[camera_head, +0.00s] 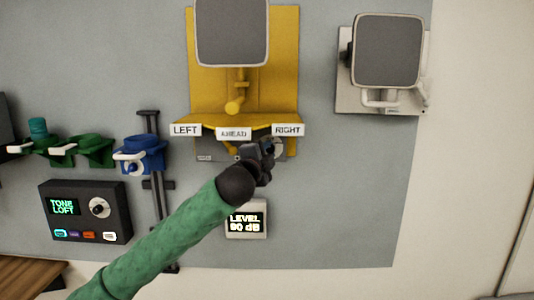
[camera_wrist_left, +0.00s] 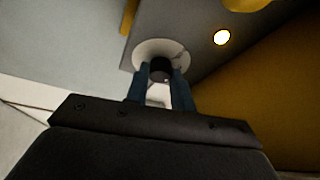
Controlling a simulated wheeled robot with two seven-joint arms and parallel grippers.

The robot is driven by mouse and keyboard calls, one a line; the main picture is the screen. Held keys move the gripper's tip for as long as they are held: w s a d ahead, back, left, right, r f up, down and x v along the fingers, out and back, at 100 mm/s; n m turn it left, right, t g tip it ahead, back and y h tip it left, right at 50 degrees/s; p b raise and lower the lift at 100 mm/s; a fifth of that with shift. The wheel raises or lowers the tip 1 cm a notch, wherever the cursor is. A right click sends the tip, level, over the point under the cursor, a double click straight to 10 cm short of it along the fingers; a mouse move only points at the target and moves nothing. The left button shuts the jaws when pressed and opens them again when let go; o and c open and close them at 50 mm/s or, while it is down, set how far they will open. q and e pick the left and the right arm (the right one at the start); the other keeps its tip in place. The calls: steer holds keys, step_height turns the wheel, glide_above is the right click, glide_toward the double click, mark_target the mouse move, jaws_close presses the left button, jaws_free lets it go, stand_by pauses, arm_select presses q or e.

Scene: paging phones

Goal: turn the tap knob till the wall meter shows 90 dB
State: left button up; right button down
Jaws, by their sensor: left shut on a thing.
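The tap knob shows in the left wrist view as a dark stub (camera_wrist_left: 160,68) on a round pale disc (camera_wrist_left: 150,47). My left gripper (camera_wrist_left: 160,82) is shut on it, one blue finger on each side. In the head view my left gripper (camera_head: 268,151) reaches the grey panel under the yellow shelf, below the RIGHT label, and hides most of the knob. The wall meter (camera_head: 246,219) is below and reads LEVEL with a dB figure; its first digit is blurred, 8 or 9, followed by 0. My right gripper is not in view.
A yellow bracket (camera_head: 285,60) with a grey screen and LEFT, AHEAD and RIGHT labels is above. A second screen (camera_head: 388,50) hangs at right. The lower right wall is clear.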

arm_select(q)
steer(key=shift+f, duration=0.1)
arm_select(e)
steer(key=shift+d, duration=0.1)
arm_select(q)
steer(key=o, duration=1)
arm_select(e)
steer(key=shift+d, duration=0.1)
arm_select(q)
steer(key=shift+s+a+f+b, duration=0.15)
steer(key=shift+s+b, duration=0.3)
steer(key=r+b+v, duration=0.1)
steer(key=b+v, duration=0.2)
steer(key=v, duration=0.3)
steer(key=shift+s+f+b, duration=0.35)
steer(key=shift+f, duration=0.05)
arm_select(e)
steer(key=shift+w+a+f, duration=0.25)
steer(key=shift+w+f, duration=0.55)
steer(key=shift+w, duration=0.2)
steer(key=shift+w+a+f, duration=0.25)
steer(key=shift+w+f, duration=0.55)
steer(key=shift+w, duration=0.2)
arm_select(q)
steer(key=shift+a, duration=0.15)
